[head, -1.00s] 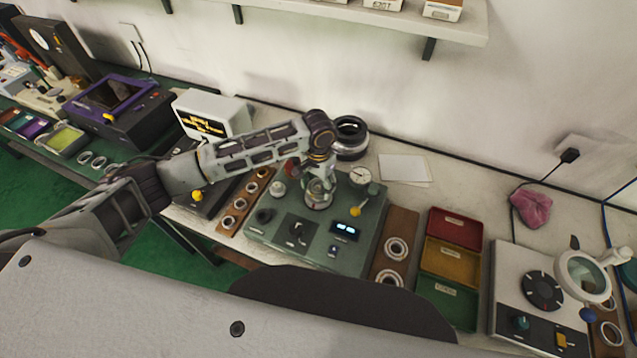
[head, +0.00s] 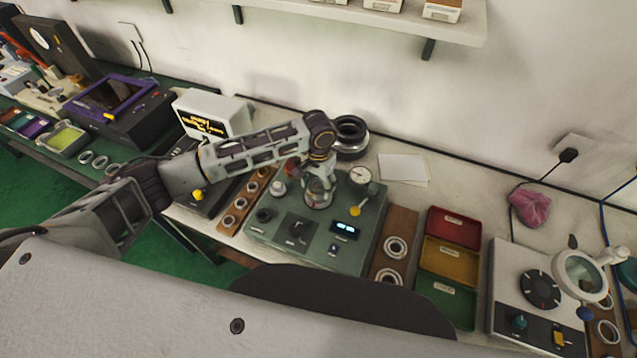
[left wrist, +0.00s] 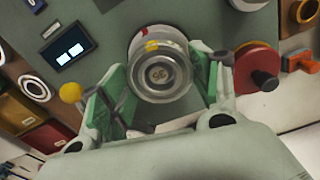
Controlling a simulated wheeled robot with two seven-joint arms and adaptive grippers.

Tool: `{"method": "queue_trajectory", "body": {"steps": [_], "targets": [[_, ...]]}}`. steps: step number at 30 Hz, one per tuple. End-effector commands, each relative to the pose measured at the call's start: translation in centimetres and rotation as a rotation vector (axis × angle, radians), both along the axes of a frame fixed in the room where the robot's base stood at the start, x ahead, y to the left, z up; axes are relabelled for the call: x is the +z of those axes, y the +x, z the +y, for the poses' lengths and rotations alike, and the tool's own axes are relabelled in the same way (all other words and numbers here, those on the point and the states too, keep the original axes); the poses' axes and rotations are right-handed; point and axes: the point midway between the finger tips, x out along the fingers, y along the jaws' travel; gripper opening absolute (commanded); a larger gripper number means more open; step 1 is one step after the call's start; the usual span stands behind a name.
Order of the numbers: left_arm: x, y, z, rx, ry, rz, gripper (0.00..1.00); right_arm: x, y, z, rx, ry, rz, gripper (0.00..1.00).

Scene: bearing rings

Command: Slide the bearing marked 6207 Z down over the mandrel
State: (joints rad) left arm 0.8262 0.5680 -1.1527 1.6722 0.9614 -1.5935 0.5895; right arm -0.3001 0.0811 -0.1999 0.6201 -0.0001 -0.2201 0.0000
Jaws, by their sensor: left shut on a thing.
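My left gripper (head: 318,192) comes down from above over the green-grey device in the middle of the bench. In the left wrist view its two green-padded fingers (left wrist: 158,92) are shut on a shiny metal bearing ring (left wrist: 160,86). The ring's marking cannot be read. The round top of the mandrel (left wrist: 159,73) shows through the middle of the ring, so the two line up from this angle. I cannot tell how far down the ring sits on it. In the head view the gripper and arm partly hide the mandrel. My right gripper is not in view.
The device (head: 285,241) has a dial gauge (head: 361,175), a lit display (head: 345,229) and a yellow knob close to the gripper. Wooden boards with rings flank it. Red, yellow and green trays (head: 453,228) stand to the right. A dark round stack (head: 351,138) stands behind.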

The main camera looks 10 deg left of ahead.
Motion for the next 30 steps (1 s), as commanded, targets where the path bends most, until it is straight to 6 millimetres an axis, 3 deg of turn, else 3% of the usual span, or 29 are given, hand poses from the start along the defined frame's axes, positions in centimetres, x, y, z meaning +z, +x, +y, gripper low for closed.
{"method": "queue_trajectory", "body": {"steps": [30], "targets": [[-1.0,0.0,0.0,0.000,0.000,-0.001,0.28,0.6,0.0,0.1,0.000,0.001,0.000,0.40]]}}
